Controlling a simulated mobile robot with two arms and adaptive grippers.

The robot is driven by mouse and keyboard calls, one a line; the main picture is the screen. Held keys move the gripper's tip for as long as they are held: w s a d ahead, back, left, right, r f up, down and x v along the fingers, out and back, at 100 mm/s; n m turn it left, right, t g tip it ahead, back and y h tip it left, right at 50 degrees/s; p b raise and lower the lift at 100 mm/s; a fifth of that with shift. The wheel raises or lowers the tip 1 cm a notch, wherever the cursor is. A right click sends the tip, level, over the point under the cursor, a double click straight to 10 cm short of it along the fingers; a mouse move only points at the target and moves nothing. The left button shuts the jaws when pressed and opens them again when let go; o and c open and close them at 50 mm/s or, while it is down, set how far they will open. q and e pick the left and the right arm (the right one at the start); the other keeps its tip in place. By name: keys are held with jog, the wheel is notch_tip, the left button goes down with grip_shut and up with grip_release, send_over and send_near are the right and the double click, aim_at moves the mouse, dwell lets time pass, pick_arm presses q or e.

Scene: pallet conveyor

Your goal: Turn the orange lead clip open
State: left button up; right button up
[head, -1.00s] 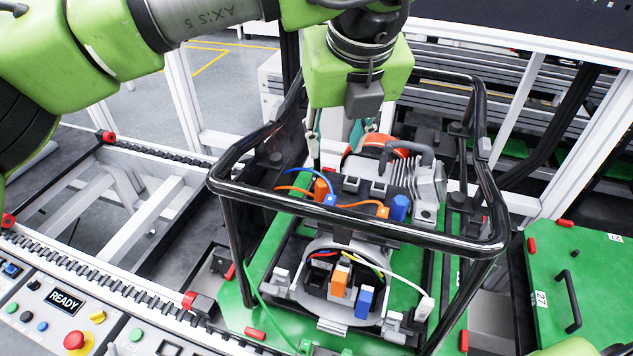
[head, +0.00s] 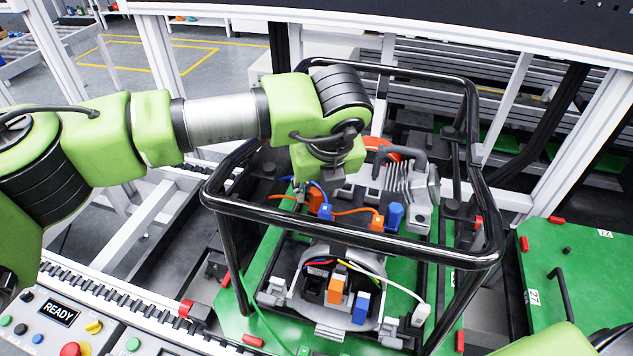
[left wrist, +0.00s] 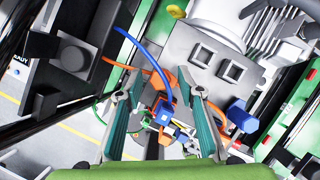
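Orange blocks show on the generator's front: one (head: 316,203) at the left beside a blue clip (head: 325,211), one (head: 377,222) at the right end of an orange lead (head: 350,211). Which is the orange lead clip is not certain. My left gripper (left wrist: 160,88) points down at the left block, inside the black frame (head: 345,226). In the left wrist view its two teal fingers are apart, with an orange block (left wrist: 163,104) and a blue clip between or just beyond them. Contact cannot be told. In the head view my wrist mostly hides the fingers. My right gripper is not in view.
The frame's tubes surround the work closely. A blue block (head: 394,215) stands right of the right orange block. Below are another orange block (head: 336,290), a blue one (head: 361,307) and loose wires. A control panel (head: 60,310) lies at lower left.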

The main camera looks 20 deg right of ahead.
pick_arm(q)
jog(key=shift+x, duration=0.75)
jog(key=shift+s, duration=0.1)
